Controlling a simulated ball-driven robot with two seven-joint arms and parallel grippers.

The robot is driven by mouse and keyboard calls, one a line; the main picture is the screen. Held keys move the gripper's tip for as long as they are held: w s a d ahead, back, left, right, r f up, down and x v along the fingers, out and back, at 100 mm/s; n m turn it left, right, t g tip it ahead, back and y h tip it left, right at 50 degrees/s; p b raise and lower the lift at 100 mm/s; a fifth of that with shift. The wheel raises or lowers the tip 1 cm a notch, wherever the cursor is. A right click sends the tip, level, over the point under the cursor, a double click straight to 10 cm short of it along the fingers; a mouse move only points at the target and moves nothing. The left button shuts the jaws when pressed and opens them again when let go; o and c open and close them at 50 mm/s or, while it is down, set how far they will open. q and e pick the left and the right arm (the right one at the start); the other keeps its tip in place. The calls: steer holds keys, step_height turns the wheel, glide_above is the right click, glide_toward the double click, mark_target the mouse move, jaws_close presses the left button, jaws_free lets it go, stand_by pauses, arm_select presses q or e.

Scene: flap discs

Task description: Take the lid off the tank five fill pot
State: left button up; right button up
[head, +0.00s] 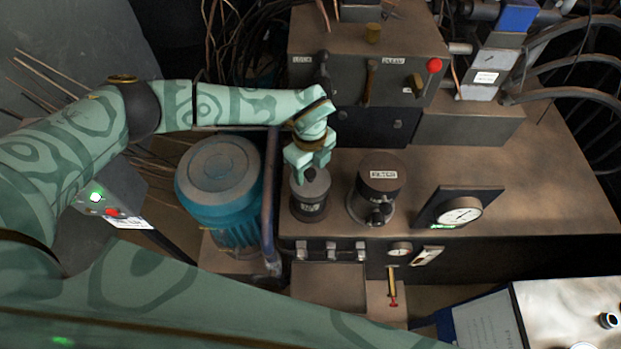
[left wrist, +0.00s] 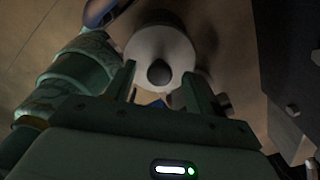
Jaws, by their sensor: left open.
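The fill pot (head: 310,208) is a dark cylinder on the machine's top, left of a labelled cylinder. Its grey round lid (head: 321,188) has a dark knob (head: 310,173) on top. My left gripper (head: 309,172) is open over the lid, with its fingers pointing down around the knob. In the left wrist view the lid (left wrist: 142,45) shows as a pale disc with the knob (left wrist: 159,73) between the open fingers; I cannot tell whether they touch it. My right gripper is not in view.
A labelled cylinder with a valve (head: 381,180) stands close to the right of the pot. A blue motor (head: 219,185) is to the left. A dial gauge (head: 460,211) is farther right. A control box (head: 375,65) with levers and a red button rises behind.

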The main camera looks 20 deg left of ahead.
arm_select(q)
steer(key=c, duration=1.1)
